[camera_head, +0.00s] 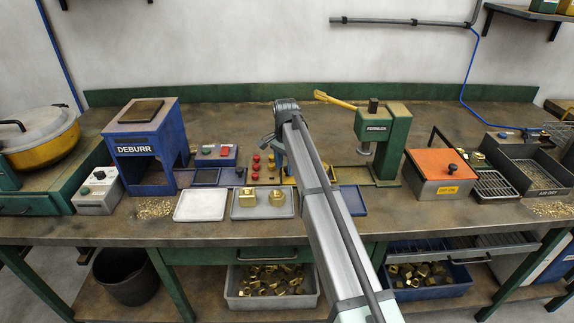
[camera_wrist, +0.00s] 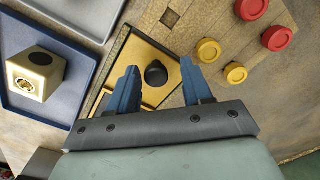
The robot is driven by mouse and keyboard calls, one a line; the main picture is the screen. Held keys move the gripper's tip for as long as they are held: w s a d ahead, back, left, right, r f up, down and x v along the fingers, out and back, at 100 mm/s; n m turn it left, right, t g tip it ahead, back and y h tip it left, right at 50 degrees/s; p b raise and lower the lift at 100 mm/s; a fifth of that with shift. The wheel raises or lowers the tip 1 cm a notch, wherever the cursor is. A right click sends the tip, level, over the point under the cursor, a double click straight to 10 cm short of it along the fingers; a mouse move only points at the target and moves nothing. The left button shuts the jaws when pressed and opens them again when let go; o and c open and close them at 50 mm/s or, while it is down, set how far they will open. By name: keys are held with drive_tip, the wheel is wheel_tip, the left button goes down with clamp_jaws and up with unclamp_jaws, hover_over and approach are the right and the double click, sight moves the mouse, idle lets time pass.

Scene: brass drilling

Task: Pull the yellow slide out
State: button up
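The yellow slide (camera_wrist: 168,62) is a flat yellow plate with a round black knob (camera_wrist: 156,74), set in a dark-edged frame in the wrist view. In the head view my arm covers most of it; a small yellow part (camera_head: 287,180) shows beside the arm. My gripper (camera_wrist: 159,65) has its two blue fingers spread apart. The knob appears between the fingertips, with a gap on both sides. I cannot tell how far the fingertips are above it. Nothing is held.
Red and yellow buttons (camera_wrist: 236,72) stand on a board beside the slide. A brass block with a hole (camera_wrist: 35,72) sits in a blue tray (camera_wrist: 52,112). A green press (camera_head: 398,140) stands right of my arm, the blue DEBURR box (camera_head: 140,150) at left.

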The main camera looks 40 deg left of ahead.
drive_tip(key=shift+o, duration=0.2)
drive_tip(key=shift+r, duration=0.1)
drive_tip(key=shift+w+r, duration=0.1)
drive_tip(key=shift+r, duration=0.2)
wheel_tip(320, 180, up, 13)
idle(0.3)
drive_tip(key=shift+d, duration=0.1)
idle(0.4)
